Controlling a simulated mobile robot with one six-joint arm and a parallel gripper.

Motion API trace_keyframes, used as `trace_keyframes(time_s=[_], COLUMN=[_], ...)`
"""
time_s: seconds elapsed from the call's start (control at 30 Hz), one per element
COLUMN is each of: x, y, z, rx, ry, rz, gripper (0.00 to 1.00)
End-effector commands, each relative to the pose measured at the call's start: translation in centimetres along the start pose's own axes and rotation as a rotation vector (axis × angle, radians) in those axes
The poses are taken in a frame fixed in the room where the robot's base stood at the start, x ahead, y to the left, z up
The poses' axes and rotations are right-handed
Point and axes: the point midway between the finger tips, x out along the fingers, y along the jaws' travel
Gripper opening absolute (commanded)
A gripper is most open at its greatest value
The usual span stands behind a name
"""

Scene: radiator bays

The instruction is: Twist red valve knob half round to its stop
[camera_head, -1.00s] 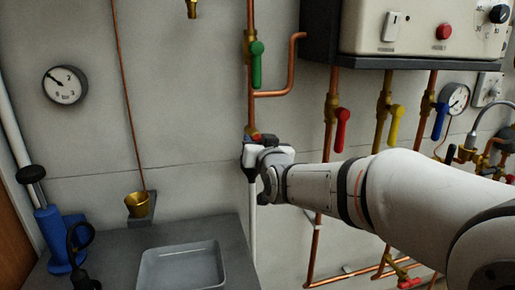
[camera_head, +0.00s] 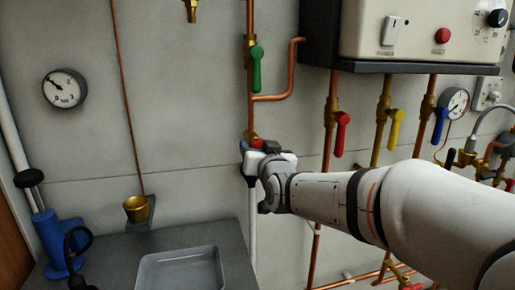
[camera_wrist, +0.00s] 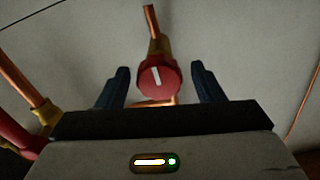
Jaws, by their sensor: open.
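The red valve knob (camera_wrist: 159,77) shows in the wrist view as a round red cap with a white mark, on a brass and copper pipe end. The mark runs nearly straight up and down, leaning slightly. My gripper (camera_wrist: 162,88) is open, with one dark finger on each side of the knob and a gap between each finger and the knob. In the head view, a small part of the red knob (camera_head: 257,143) shows just above my gripper (camera_head: 255,150); the rest is hidden behind the gripper.
A green lever (camera_head: 256,67) is on the pipe above. Red (camera_head: 341,132), yellow (camera_head: 395,127) and blue (camera_head: 439,122) levers hang right, under the white boiler box (camera_head: 420,28). A grey tray (camera_head: 180,270) and brass cup (camera_head: 138,208) are lower left.

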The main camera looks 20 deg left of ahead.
Motion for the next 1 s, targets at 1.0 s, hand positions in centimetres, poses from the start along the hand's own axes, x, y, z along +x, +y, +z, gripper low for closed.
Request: trace_keyframes(time_s=[1.0], x=[-8.2], y=[3.6], z=[0.6], rx=[-0.013], ry=[-0.132], rz=[0.067], gripper=[0.61])
